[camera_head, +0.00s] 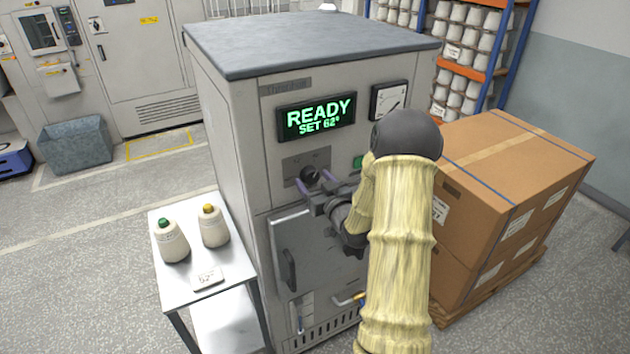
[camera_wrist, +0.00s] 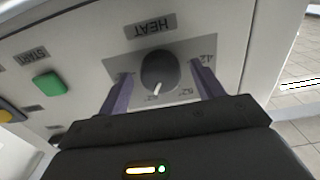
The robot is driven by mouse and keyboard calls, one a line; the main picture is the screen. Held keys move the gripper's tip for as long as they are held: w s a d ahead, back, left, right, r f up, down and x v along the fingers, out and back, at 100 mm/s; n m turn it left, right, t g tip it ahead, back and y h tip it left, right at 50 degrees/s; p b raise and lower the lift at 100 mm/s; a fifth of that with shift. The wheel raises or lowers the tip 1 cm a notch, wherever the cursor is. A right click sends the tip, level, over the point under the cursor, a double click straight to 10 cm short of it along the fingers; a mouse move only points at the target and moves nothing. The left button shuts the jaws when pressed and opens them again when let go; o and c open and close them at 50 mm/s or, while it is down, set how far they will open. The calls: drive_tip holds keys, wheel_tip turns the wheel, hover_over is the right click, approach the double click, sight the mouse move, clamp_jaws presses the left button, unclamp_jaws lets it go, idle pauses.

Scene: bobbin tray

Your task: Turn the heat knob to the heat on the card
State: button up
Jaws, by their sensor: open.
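The black heat knob (camera_wrist: 160,72) sits on a grey plate under a HEAT label, seen upside down in the wrist view. Its white pointer is directed toward the lower edge of that picture. The knob also shows in the head view (camera_head: 310,175). My gripper (camera_wrist: 160,90) is open, with one purple finger on each side of the knob; I cannot tell whether they touch it. The display (camera_head: 318,117) reads READY, SET 62°. The card (camera_head: 208,278) on the small table reads 62°.
A green START button (camera_wrist: 49,85) is beside the knob. A door handle (camera_head: 288,270) is below. Large cartons (camera_head: 510,190) stand at the right.

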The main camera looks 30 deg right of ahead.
drive_tip(key=c, duration=1)
drive_tip(key=shift+f+b, duration=0.1)
drive_tip(key=shift+b, duration=0.45)
drive_tip(key=n+b, duration=0.1)
drive_tip(key=b, duration=0.1)
drive_tip(key=n+b, duration=0.1)
drive_tip(key=b, duration=0.2)
drive_tip(key=shift+f+n, duration=0.25)
drive_tip(key=shift+n, duration=0.15)
drive_tip(key=n+b, duration=0.4)
drive_tip(key=b, duration=0.3)
drive_tip(key=shift+b, duration=0.3)
drive_tip(key=n+b, duration=0.3)
drive_tip(key=b, duration=0.3)
drive_tip(key=shift+d+r+n, duration=0.1)
drive_tip(key=shift+n, duration=0.2)
drive_tip(key=shift+r+n+b, duration=0.2)
drive_tip(key=shift+n+b, duration=0.5)
drive_tip(key=shift+b, duration=0.3)
drive_tip(key=shift+r, duration=0.1)
